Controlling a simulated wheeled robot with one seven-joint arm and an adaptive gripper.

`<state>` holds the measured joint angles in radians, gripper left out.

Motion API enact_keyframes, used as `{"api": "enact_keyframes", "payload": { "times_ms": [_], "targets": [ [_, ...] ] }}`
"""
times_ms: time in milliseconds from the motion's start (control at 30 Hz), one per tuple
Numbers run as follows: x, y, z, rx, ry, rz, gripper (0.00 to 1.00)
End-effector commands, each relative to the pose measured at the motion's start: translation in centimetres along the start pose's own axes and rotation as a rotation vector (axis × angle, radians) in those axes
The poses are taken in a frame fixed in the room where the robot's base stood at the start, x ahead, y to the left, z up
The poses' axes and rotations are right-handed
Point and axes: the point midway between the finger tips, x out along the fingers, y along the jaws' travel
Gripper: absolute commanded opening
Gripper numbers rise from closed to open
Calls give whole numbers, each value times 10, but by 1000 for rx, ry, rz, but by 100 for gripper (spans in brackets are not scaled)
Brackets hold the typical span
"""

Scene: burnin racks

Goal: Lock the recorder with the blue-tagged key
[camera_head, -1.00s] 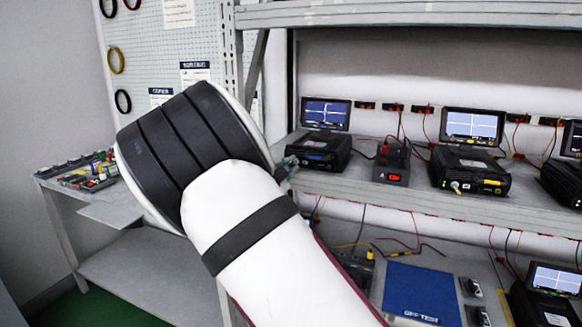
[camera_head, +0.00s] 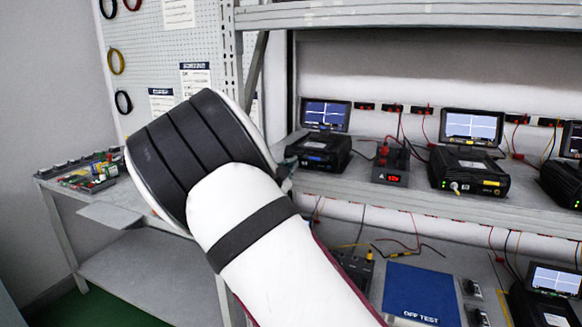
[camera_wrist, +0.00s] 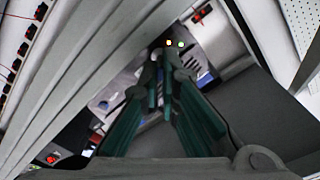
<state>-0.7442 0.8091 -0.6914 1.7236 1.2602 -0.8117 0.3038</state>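Black instrument boxes with screens stand on the shelf, one at left (camera_head: 318,150) and one further right (camera_head: 468,170). I cannot tell which is the recorder. In the head view my arm hides most of my gripper; a small part shows beside the left box. In the wrist view my gripper (camera_wrist: 164,62) has its teal-lined fingers converging, with the tips close together near a grey-blue surface bearing a yellow and a green dot. I cannot make out the blue-tagged key, nor whether anything is between the tips.
A shelf edge (camera_head: 420,199) runs below the boxes and a thick upper beam (camera_head: 420,14) above. A small unit with a red display (camera_head: 391,164) stands between the boxes. Loose wires lie about. A side table (camera_head: 150,268) at left holds small coloured parts. A blue mat (camera_head: 422,290) lies below.

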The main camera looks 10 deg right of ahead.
Motion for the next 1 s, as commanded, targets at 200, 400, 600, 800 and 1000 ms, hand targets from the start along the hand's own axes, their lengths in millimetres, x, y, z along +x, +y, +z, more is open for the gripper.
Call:
{"api": "enact_keyframes", "payload": {
  "times_ms": [200, 400, 600, 800, 1000],
  "targets": [
    [0, -1, -2, -120, 3, 0, 0],
    [0, -2, -2, -287, 2, 0, 0],
    [1, -3, -2, -456, 3, 1, 0],
    [1, -4, -1, -597, 3, 0, 0],
    [1, -4, -1, -693, 4, 1, 0]
  ]
}}
